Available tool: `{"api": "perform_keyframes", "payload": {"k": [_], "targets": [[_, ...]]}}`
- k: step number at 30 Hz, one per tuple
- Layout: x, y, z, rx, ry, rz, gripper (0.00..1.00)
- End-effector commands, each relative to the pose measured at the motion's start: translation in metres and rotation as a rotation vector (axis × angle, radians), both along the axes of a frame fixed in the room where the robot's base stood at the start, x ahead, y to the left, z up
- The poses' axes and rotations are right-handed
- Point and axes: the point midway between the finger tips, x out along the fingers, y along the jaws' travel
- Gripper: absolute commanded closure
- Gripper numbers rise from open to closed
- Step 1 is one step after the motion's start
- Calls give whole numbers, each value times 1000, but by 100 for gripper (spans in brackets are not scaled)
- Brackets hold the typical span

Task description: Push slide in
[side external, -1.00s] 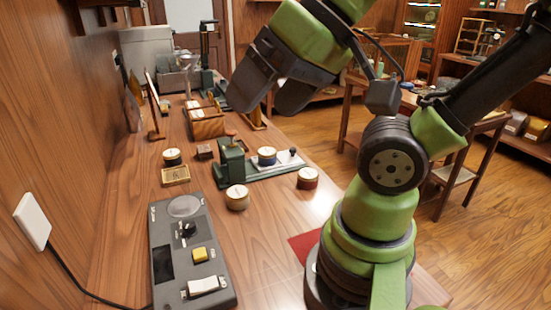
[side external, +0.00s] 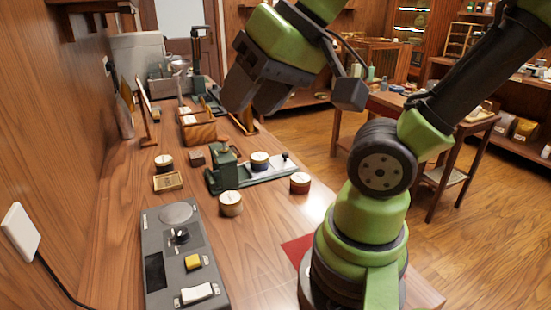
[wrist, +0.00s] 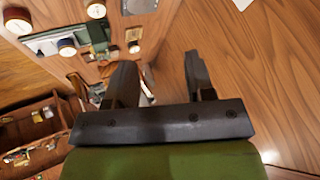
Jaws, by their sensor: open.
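A green press (side external: 224,170) stands on the bench. A flat grey slide (side external: 273,172) runs out from its right side, with a small dark knob near its outer end. A tin with a blue band (side external: 260,163) sits on the slide, beside the press column. My gripper (side external: 248,98) is open and empty, in the air well above the bench. In the wrist view, my gripper (wrist: 160,65) has its fingers apart with nothing between them. The press (wrist: 97,36), slide (wrist: 44,40) and blue-banded tin (wrist: 67,48) show at the upper left, away from the fingers.
Two loose tins (side external: 231,204) (side external: 300,183) stand near the press. A grey control box (side external: 182,260) with a yellow button lies in front. A wooden box (side external: 198,132) and a small framed tray (side external: 168,181) are nearby. Bare bench lies near the front.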

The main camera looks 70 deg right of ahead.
Motion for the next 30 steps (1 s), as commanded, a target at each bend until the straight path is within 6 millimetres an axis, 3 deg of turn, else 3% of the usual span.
{"api": "perform_keyframes", "payload": {"k": [5, 8, 13, 17, 21, 25, 30], "targets": [[47, -52, -5, -39, 102, -271, 51], [73, -94, -16, -62, 156, -439, 51], [102, -172, -51, -90, 237, -703, 51], [107, -234, -90, -102, 292, -886, 51], [97, -290, -138, -103, 340, -1046, 51], [84, -321, -171, -99, 367, -1141, 51], [76, -337, -192, -94, 379, -1191, 51]]}}
